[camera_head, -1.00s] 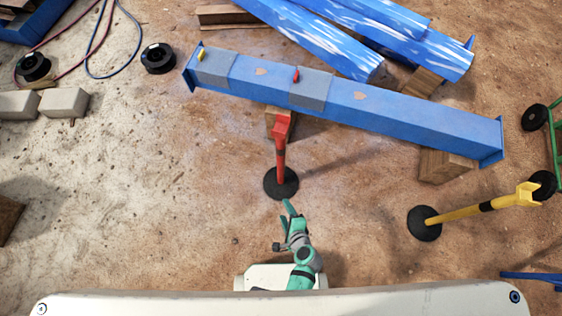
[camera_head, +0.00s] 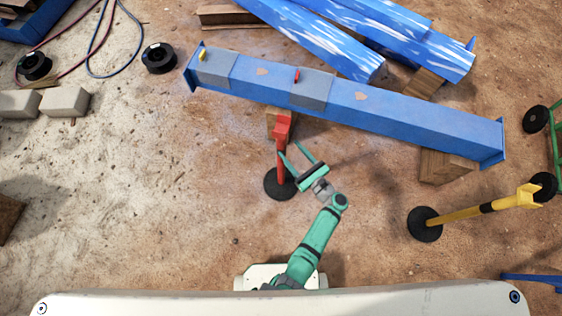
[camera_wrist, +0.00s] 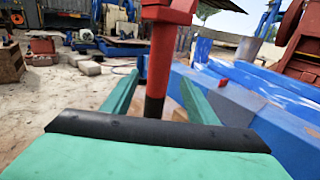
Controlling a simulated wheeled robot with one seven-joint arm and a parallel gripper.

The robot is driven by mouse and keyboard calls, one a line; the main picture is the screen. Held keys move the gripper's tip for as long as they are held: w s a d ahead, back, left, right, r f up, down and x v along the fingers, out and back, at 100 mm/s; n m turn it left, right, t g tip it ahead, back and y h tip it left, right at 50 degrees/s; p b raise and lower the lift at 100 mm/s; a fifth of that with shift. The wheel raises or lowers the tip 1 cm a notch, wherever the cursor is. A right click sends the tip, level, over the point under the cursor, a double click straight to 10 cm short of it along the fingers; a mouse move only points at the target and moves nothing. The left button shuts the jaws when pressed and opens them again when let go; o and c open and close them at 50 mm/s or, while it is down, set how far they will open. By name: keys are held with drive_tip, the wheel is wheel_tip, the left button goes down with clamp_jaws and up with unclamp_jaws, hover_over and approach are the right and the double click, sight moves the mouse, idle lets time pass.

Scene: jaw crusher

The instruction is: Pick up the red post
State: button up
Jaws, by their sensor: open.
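The red post (camera_head: 281,160) stands upright on a round black base (camera_head: 275,186), with a red forked head on top. It stands just in front of the blue beam (camera_head: 400,112). My gripper (camera_head: 290,149) is open and empty, its green fingers reaching toward the post from the right. In the wrist view the post (camera_wrist: 159,50) rises between the two spread fingers (camera_wrist: 159,75), with a gap showing on each side. Its dark lower part drops behind the black palm edge. Whether either finger touches the post cannot be told.
The blue beam lies on wooden blocks (camera_head: 447,167) close behind the post. A yellow post (camera_head: 465,212) on a black base stands at the right. More blue beams (camera_head: 320,40) lie at the back.

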sight(285, 144)
drive_tip(key=shift+x, duration=3.25)
drive_tip(key=shift+s+a, duration=0.1)
clamp_jaws()
drive_tip(key=shift+a, duration=0.1)
drive_tip(key=shift+r, duration=0.15)
